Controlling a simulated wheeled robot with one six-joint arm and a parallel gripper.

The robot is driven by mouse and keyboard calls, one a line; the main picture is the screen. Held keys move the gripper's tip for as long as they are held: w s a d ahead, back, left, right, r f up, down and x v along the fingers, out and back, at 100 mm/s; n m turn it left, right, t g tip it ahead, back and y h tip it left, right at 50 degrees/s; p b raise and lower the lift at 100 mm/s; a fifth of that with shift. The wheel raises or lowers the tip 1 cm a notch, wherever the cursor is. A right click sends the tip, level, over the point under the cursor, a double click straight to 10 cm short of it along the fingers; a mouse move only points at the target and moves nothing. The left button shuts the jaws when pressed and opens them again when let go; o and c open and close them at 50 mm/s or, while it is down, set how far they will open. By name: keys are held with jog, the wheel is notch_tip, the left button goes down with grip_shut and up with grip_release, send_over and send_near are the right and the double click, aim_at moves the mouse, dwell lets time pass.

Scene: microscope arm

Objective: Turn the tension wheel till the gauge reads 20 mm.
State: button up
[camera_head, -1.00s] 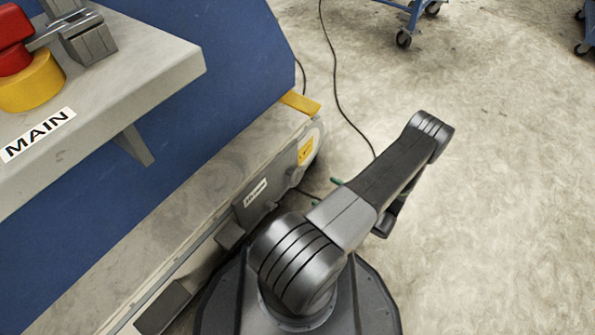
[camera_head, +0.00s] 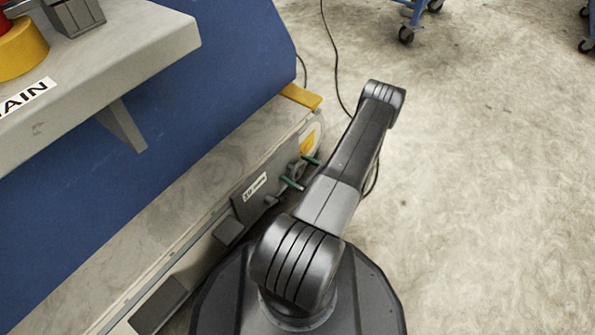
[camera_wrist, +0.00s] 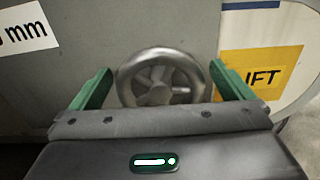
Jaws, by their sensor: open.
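The tension wheel (camera_wrist: 160,78) is a small grey handwheel with spokes on the side of the grey machine frame. In the wrist view it lies between the two green fingers of my gripper (camera_wrist: 164,88). My gripper is open, with a finger on either side of the wheel, and I cannot tell whether either touches the rim. In the head view the green fingertips of my gripper (camera_head: 301,172) show beside the frame, left of my arm. A white label (camera_wrist: 24,33) left of the wheel shows part of a number and "mm"; its full reading is cut off. It also shows in the head view (camera_head: 255,187), too small to read surely.
A yellow label (camera_wrist: 260,68) ending in "IFT" is right of the wheel. The machine's long grey frame (camera_head: 190,200) and blue panel (camera_head: 215,75) stand at the left. A black cable (camera_head: 335,60) lies on the floor. Open floor (camera_head: 490,190) is at the right.

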jog(key=shift+a, duration=0.1)
jog(key=shift+c, duration=0.4)
jog(key=c, duration=0.9)
jog(key=shift+o, duration=0.2)
jog(key=shift+n, duration=0.3)
jog(key=n, duration=0.3)
jog(key=shift+s+a+n, duration=0.1)
jog(key=shift+n, duration=0.3)
jog(key=n, duration=0.4)
jog(key=shift+s+a+f+n, duration=0.1)
jog(key=shift+s+f+n, duration=0.05)
jog(key=shift+n, duration=0.15)
jog(key=n, duration=0.6)
jog(key=shift+s+f, duration=0.1)
jog(key=shift+f, duration=0.1)
jog(key=n, duration=0.6)
jog(key=shift+f+n, duration=0.25)
jog(key=shift+n, duration=0.05)
